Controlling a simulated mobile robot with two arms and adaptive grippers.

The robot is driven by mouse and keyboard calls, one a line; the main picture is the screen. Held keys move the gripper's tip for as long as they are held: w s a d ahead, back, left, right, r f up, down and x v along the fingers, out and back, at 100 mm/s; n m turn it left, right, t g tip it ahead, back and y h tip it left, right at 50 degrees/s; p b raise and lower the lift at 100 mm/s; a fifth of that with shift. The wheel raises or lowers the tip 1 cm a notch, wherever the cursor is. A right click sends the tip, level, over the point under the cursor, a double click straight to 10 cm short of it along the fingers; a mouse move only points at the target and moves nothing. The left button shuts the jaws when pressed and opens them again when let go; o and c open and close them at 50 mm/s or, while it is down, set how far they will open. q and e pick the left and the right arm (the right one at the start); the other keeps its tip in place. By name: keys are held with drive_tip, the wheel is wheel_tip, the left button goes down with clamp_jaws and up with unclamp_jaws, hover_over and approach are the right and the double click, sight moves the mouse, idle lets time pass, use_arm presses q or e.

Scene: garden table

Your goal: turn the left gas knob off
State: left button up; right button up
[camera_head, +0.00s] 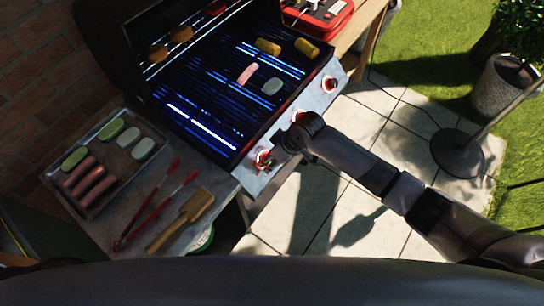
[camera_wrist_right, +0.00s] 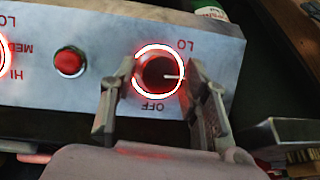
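The left gas knob (camera_head: 264,159) is at the near-left end of the grill's front panel in the head view, its ring glowing red. In the right wrist view the knob (camera_wrist_right: 160,74) has a dark centre inside a lit ring. Its white mark points right, between the upside-down LO above and OFF below. My right gripper (camera_head: 283,152) is at this knob. In the wrist view its two fingers (camera_wrist_right: 160,88) are spread, one on each side of the knob, with a gap visible; contact is unclear. My left gripper is not in view.
The grill panel (camera_head: 283,125) also carries a middle knob (camera_head: 297,116) and a right knob (camera_head: 330,84), both glowing. A red button (camera_wrist_right: 69,62) is beside the left knob. Food lies on the lit grill. A tray (camera_head: 110,190), tongs (camera_head: 150,212) and spatula (camera_head: 183,218) occupy the left shelf.

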drive_tip(key=shift+c, duration=1.3)
drive_tip(key=c, duration=0.6)
drive_tip(key=shift+o, duration=0.2)
drive_tip(key=m+y+p, duration=0.1)
drive_tip(key=m, duration=0.1)
drive_tip(key=shift+m+g, duration=0.3)
drive_tip(key=shift+g, duration=0.1)
drive_tip(key=shift+w+d+m+y+p, duration=0.1)
drive_tip(key=shift+m+y+p, duration=0.35)
drive_tip(key=shift+m, duration=0.75)
drive_tip(key=m+y, duration=0.1)
drive_tip(key=m, duration=0.2)
drive_tip(key=m+y, duration=0.1)
drive_tip(key=m, duration=0.1)
drive_tip(key=shift+d+f+m+g+y, duration=0.15)
drive_tip(key=shift+m+g+y, duration=0.15)
drive_tip(key=shift+m+y, duration=0.1)
drive_tip(key=m+y, duration=0.1)
drive_tip(key=m, duration=0.1)
drive_tip(key=m+t, duration=0.1)
drive_tip(key=m, duration=0.2)
drive_tip(key=shift+d+f+m+y+p, duration=0.1)
drive_tip(key=shift+d+m+y+p, duration=0.05)
drive_tip(key=shift+m+y+p, duration=0.2)
drive_tip(key=shift+m, duration=0.25)
